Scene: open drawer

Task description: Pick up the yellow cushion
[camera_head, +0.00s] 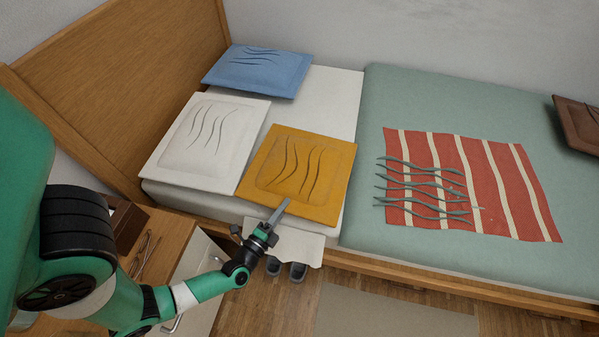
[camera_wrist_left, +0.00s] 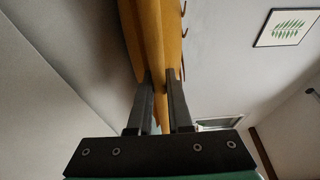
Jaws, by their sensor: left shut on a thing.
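The yellow cushion (camera_head: 300,174) is flat and square with dark wavy lines. In the head view it is at the front edge of the bed, overlapping the white sheet. My left gripper (camera_head: 284,207) reaches its near edge from below. In the left wrist view the two dark fingers (camera_wrist_left: 160,95) are closed on the edge of the yellow cushion (camera_wrist_left: 158,40), one on each side. Whether the cushion touches the bed underneath cannot be told. My right gripper is not in view.
A white cushion (camera_head: 208,143) lies left of the yellow one, and a blue cushion (camera_head: 258,71) is behind. A red striped blanket (camera_head: 512,190) lies on the green bedcover (camera_head: 440,100). A brown cushion (camera_head: 580,125) is far right. Slippers (camera_head: 287,270) are on the floor below.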

